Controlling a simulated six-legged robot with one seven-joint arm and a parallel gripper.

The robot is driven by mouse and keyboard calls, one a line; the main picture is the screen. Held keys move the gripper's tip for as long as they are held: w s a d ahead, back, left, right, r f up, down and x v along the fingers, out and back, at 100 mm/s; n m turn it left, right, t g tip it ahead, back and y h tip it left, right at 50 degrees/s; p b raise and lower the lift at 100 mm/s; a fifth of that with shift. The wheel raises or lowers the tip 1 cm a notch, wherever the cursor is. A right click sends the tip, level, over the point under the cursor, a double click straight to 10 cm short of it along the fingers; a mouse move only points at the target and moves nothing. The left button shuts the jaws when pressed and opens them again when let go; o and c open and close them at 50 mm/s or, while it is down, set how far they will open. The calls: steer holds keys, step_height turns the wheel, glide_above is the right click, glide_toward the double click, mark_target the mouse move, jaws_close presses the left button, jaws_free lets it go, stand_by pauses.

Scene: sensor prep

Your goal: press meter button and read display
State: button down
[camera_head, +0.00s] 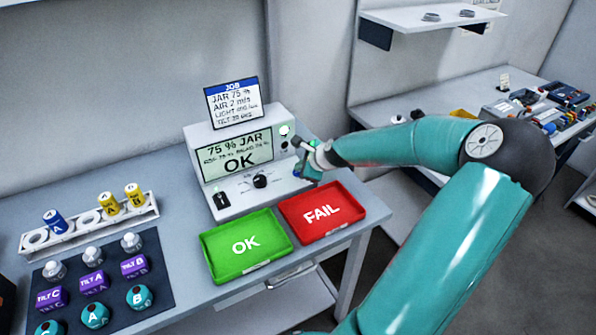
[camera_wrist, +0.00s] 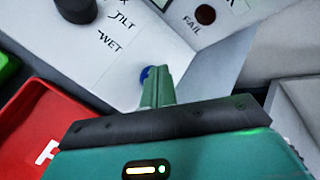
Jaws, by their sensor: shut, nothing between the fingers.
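The meter (camera_head: 228,201) is a light grey console on the bench. Its display (camera_head: 238,157) reads "75 % JAR" and "OK" in large letters, with a small line between that I cannot read surely. A black knob (camera_head: 260,181) sits on its sloped front, and also shows in the wrist view (camera_wrist: 75,8). A blue button (camera_wrist: 145,74) is on the panel's right part, partly hidden by my fingers. My gripper (camera_head: 303,163) is shut and empty at the meter's right side. In the wrist view its fingertips (camera_wrist: 158,72) are right at the button; I cannot tell whether they touch.
A job card (camera_head: 233,103) stands on the meter. A green OK tray (camera_head: 220,268) and red FAIL tray (camera_head: 335,224) lie in front. At left are a rack (camera_head: 75,238) with capped vials and a dark mat (camera_head: 160,295) with several sensors. A dark FAIL lamp (camera_wrist: 205,14) is above the button.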

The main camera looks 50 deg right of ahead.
stand_by(0.5)
steer(key=shift+r, duration=0.8)
steer(key=shift+r, duration=0.1)
steer(key=shift+r, duration=2.4)
steer(key=shift+a, duration=0.1)
